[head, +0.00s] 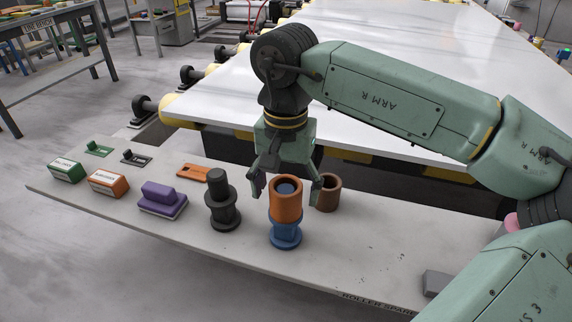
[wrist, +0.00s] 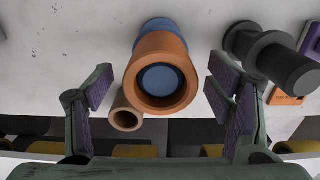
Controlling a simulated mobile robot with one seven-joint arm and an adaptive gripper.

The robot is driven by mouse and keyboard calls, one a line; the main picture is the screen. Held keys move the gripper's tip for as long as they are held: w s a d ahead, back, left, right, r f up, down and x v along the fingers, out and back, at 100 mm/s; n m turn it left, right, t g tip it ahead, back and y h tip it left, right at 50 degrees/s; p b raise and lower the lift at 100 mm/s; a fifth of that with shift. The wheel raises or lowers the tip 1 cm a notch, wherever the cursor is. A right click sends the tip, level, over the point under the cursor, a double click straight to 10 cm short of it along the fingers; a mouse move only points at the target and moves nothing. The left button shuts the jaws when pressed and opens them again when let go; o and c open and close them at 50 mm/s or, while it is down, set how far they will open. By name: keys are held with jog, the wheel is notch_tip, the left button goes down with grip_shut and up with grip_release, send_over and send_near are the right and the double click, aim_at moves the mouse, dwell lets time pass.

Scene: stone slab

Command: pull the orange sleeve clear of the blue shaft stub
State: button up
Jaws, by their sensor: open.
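The orange sleeve (head: 286,208) sits around the upper part of the blue shaft stub (head: 285,236), which stands upright on the slab. The stub's blue top shows inside the sleeve's open end, below its rim. In the wrist view the orange sleeve (wrist: 135,82) and the blue stub's end (wrist: 162,80) lie between the finger pads. My gripper (head: 287,192) is open, with its fingers either side of the sleeve and apart from it in the wrist view (wrist: 165,92). Nothing is held.
A brown hollow cylinder (head: 329,192) stands close behind the sleeve. A black stepped shaft (head: 222,206) stands to the left, with a purple block (head: 162,200) beyond. Orange (head: 108,184) and green (head: 67,170) labelled blocks lie farther left.

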jog(key=shift+f, duration=1)
jog(key=shift+c, duration=0.6)
jog(key=c, duration=1.2)
